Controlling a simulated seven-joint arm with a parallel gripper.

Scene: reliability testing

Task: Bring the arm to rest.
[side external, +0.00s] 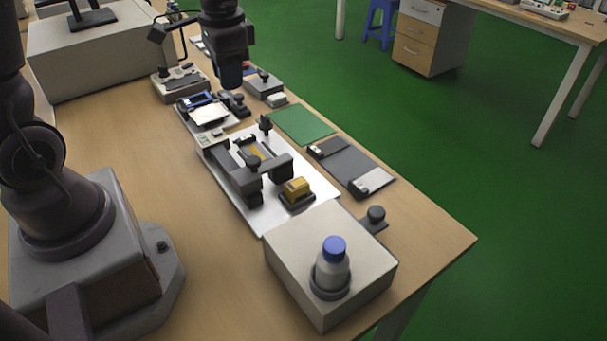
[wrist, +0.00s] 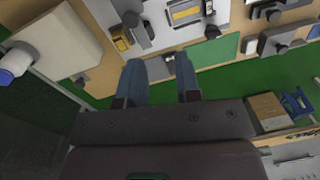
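My gripper (side external: 231,78) hangs in the air above the far part of the table, pointing down, in the side external view. In the wrist view its two blue-grey fingers (wrist: 158,62) stand apart with a clear gap. Nothing is held between them. The gripper appears clear of the things on the table. My arm's base stands at the left of the side external view.
A white board (side external: 262,217) bears a dark fixture (side external: 240,178) and a yellow block (side external: 297,187). A green mat (side external: 302,126) and a grey plate (side external: 350,164) lie beside it. A blue-capped bottle (side external: 333,266) stands on a box (side external: 290,262). Small devices crowd the far end.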

